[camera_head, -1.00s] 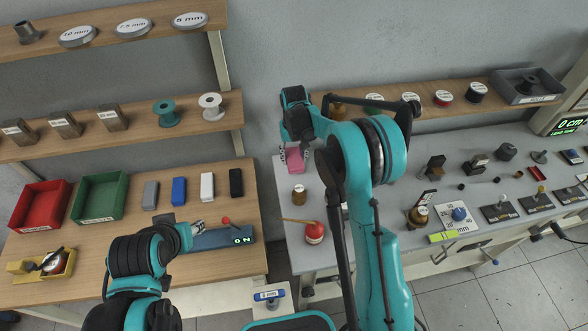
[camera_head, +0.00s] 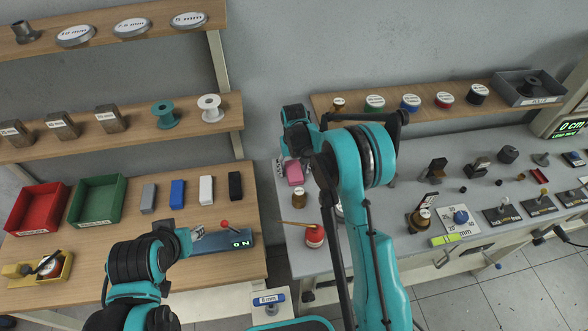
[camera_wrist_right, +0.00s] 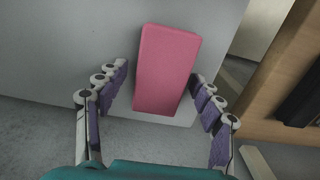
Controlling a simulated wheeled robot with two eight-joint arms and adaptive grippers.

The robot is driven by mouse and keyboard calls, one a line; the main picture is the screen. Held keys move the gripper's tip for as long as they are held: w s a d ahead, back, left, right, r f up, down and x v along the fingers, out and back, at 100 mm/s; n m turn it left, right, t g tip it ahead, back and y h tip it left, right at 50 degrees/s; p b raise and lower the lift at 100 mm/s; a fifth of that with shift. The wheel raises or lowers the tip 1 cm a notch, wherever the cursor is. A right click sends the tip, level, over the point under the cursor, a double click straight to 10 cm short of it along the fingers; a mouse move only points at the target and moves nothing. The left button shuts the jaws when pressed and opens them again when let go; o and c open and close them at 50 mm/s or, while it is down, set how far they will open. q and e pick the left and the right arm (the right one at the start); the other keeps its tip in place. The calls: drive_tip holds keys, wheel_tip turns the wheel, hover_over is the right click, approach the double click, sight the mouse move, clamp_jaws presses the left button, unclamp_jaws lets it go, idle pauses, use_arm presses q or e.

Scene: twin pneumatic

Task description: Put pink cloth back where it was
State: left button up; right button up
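The pink cloth (camera_head: 294,173) is a folded, block-like pad at the left end of the grey table. In the right wrist view the cloth (camera_wrist_right: 166,70) lies between the two fingers of my right gripper (camera_wrist_right: 160,85), close to the table edge. Narrow gaps show on both sides of it, so the gripper looks open around it. In the head view my right gripper (camera_head: 294,160) is at the cloth, partly hidden by its own wrist. My left gripper (camera_head: 196,233) is by the blue switch box (camera_head: 225,240) on the wooden table; its fingers are too small to judge.
A brown bottle (camera_head: 299,197) and a red oil can (camera_head: 314,236) stand just in front of the cloth. A gap separates the grey table (camera_head: 350,262) from the wooden table (camera_head: 140,262).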

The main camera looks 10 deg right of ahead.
sight(294, 168)
drive_tip(key=shift+r, duration=0.5)
wheel_tip(294, 168, up, 11)
drive_tip(key=p, duration=0.2)
drive_tip(key=shift+r, duration=0.2)
